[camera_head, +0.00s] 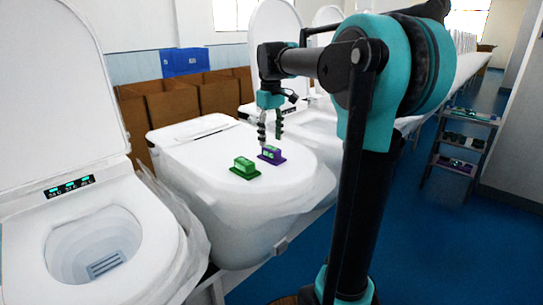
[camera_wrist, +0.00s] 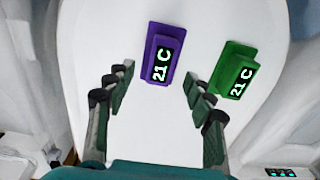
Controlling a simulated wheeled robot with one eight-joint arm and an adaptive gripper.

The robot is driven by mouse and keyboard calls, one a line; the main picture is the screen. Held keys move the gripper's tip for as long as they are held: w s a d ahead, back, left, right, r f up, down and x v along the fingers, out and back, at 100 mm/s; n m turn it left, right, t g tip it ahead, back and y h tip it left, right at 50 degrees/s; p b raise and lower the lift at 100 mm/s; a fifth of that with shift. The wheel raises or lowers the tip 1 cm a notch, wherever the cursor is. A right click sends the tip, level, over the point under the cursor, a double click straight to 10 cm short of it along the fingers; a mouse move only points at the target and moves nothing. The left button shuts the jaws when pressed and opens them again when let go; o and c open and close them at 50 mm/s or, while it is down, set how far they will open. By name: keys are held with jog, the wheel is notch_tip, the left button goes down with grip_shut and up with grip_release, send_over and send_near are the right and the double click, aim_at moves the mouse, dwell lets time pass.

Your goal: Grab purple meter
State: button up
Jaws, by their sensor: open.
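The purple meter (camera_head: 271,155) lies on the closed white toilet lid (camera_head: 205,165), right of the green meter (camera_head: 245,168) in the head view. My gripper (camera_head: 269,145) points down just above and behind the purple meter. In the wrist view the purple meter (camera_wrist: 160,58) shows "21 C" on a dark display and lies ahead of my open gripper (camera_wrist: 158,82), roughly between the lines of the two fingers. The green meter (camera_wrist: 233,72) lies to its right, beyond the right finger. My gripper is empty.
An open toilet (camera_head: 95,245) with raised lid stands at the left. Brown boxes (camera_head: 170,105) and a blue crate (camera_head: 185,62) are behind. A shelf cart (camera_head: 462,150) stands at the right on the blue floor (camera_head: 420,240). The lid around the meters is clear.

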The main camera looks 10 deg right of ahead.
aim_at(272, 148)
jog(key=f, duration=0.4)
jog(key=shift+s+d+f, duration=0.1)
jog(key=shift+s+f, duration=0.1)
jog(key=shift+f, duration=0.2)
jog(key=shift+c, duration=0.5)
grip_shut()
